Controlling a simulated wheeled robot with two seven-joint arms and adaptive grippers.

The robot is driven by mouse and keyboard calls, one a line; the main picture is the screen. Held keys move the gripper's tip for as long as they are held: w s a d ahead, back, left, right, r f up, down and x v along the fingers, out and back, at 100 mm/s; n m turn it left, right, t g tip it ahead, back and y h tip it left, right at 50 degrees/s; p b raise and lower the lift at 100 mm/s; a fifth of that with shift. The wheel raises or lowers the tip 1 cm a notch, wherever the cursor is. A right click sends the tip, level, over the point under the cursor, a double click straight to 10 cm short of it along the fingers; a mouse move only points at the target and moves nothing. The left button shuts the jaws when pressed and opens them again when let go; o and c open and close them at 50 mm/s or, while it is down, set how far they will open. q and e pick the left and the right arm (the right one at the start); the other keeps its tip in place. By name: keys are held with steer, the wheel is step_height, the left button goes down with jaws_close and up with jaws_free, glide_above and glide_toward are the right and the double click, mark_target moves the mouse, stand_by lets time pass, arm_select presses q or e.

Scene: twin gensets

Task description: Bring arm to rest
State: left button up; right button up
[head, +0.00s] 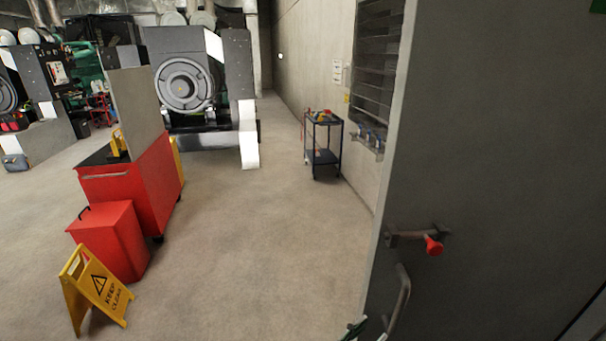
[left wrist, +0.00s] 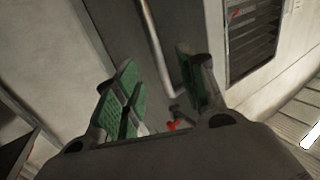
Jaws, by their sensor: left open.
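My left gripper (left wrist: 158,80) is open in the left wrist view, its green-padded fingers spread apart with nothing held between them. A grey bar handle (left wrist: 152,45) on a grey panel runs behind the gap between the fingers; I cannot tell how far off it is. In the head view, only a small part of the left gripper (head: 357,327) shows at the bottom edge, beside the lower end of the bar handle (head: 401,303). The grey panel (head: 490,150) fills the right side. A red-tipped lever (head: 433,246) sits above the handle. My right gripper is not in view.
A red cabinet (head: 135,195), a red bin (head: 112,240) and a yellow caution sign (head: 96,287) stand at left. A genset (head: 190,80) is behind. The middle floor (head: 250,240) is clear.

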arm_select(q)
steer(key=w+a+f+n+g+y, duration=0.1)
steer(key=a+f+n+y, duration=0.2)
steer(key=a, duration=0.6)
steer(key=w+a+f+n+g+y, duration=0.1)
steer(key=w+a+f+n+y, duration=0.1)
steer(key=a+y, duration=0.5)
steer(key=s+a+f+n+g+y, duration=0.2)
steer(key=s+a, duration=0.4)
steer(key=a, duration=0.6)
steer(key=s+a+f+n+g+y, duration=0.1)
steer(key=s+a+n+g+y, duration=0.3)
steer(key=a, duration=0.7)
steer(key=s+f+m+h, duration=0.1)
steer(key=s+f, duration=0.1)
steer(key=f, duration=1.5)
steer(key=s+f+m+h, duration=0.1)
steer(key=s+f, duration=0.1)
steer(key=f, duration=1.5)
steer(key=s+a+f, duration=0.2)
steer(key=s+f, duration=0.7)
steer(key=s, duration=0.2)
steer(key=s+a+f+g, duration=0.1)
steer(key=s+a+f, duration=0.1)
steer(key=s+f, duration=0.8)
steer(key=shift+s+a+m, duration=0.2)
steer(key=shift+s+m, duration=0.1)
steer(key=shift+s, duration=0.45)
steer(key=shift+w, duration=0.15)
